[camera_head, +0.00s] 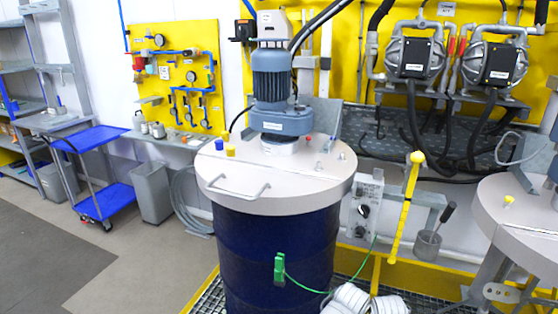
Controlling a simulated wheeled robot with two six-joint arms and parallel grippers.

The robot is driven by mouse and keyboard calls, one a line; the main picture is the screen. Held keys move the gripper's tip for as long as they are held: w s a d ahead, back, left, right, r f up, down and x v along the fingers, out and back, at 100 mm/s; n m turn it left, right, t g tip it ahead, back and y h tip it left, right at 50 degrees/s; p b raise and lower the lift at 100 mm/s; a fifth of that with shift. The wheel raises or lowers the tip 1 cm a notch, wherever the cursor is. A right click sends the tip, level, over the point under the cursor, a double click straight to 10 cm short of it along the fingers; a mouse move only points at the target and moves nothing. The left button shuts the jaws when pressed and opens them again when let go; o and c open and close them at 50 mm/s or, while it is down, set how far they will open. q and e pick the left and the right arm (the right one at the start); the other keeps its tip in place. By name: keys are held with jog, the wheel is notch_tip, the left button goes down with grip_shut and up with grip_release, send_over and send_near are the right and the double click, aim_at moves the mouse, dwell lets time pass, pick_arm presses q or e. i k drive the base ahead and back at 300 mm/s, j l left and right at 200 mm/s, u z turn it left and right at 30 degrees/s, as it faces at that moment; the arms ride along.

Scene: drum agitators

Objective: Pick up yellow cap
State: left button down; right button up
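A small yellow cap (230,151) stands on the pale round lid (240,192) of a dark blue drum (275,255). It is on the left part of the lid, just right of and in front of a blue cap (219,144). Another small yellow piece (508,200) is on the lid of a second drum (490,220) at the right edge. Neither of my grippers shows in this view.
A grey-blue agitator motor (272,85) rises from the lid behind the yellow cap. A metal handle (238,188) stands at the lid's front. A green clamp (280,269) hangs on the drum. A blue cart (104,200) stands left; the floor in front is clear.

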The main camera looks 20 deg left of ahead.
aim_at(230, 149)
jog(key=j+z, duration=0.1)
jog(key=j, duration=0.5)
jog(key=j+z, duration=0.15)
jog(key=j, duration=0.45)
jog(key=k+j+z, duration=0.1)
jog(key=j, duration=0.5)
jog(key=k+j+z, duration=0.1)
jog(key=j, duration=0.5)
